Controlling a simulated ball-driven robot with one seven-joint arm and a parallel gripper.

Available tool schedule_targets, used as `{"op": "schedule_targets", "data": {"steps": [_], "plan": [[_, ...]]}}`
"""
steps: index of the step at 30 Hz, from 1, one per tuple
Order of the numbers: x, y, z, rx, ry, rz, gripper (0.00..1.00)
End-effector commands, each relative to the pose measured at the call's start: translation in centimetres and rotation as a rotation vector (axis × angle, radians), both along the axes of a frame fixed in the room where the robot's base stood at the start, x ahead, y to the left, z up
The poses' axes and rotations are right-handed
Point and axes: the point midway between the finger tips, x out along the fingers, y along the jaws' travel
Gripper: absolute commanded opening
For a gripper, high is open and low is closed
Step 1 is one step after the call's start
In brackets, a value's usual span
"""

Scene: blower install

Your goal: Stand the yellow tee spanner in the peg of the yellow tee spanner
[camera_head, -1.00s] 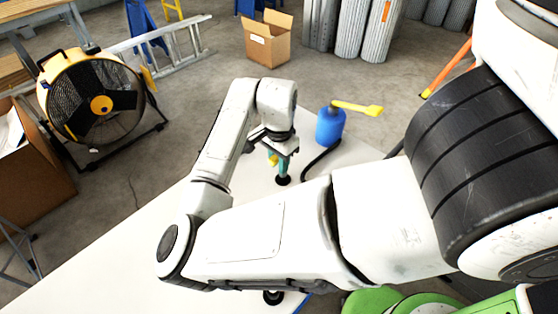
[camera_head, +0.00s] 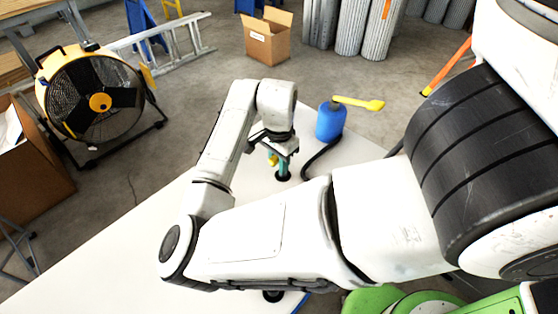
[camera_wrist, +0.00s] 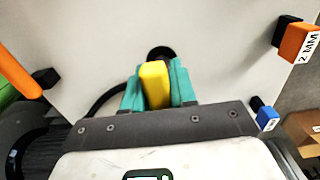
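The yellow tee spanner (camera_wrist: 155,84) is between the teal fingers of my gripper (camera_wrist: 158,88), its yellow end facing the wrist camera. The fingers appear closed on its sides. In the head view my gripper (camera_head: 281,165) is low over the white table, with a bit of the yellow tee spanner (camera_head: 272,159) showing beside a finger. A round black peg (camera_wrist: 161,53) shows just beyond the yellow end in the wrist view; its black base (camera_head: 283,176) is below the fingers in the head view. Whether the shaft is inside the peg is hidden.
A blue blower bottle (camera_head: 330,122) with a yellow nozzle and black hose stands close to the right. In the wrist view, an orange handle marked 2 MM (camera_wrist: 297,42), a blue handle (camera_wrist: 267,118) and another orange handle (camera_wrist: 18,75) surround the gripper. The table's left part is clear.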

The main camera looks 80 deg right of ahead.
Motion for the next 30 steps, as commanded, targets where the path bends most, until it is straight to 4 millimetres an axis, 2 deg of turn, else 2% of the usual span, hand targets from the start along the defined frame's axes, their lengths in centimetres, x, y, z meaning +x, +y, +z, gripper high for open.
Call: {"op": "schedule_targets", "data": {"steps": [1, 9, 18, 23, 30], "plan": [[0.0, 0.0, 0.0, 0.0, 0.0, 0.0, 0.31], [0.0, 0.0, 0.0, 0.0, 0.0, 0.0, 0.55], [0.0, 0.0, 0.4, -0.001, 0.0, -0.001, 0.55], [0.0, -0.1, 2.4, -0.003, -0.002, -0.003, 0.55], [0.1, 0.0, 7.1, -0.002, -0.002, -0.002, 0.55]]}}
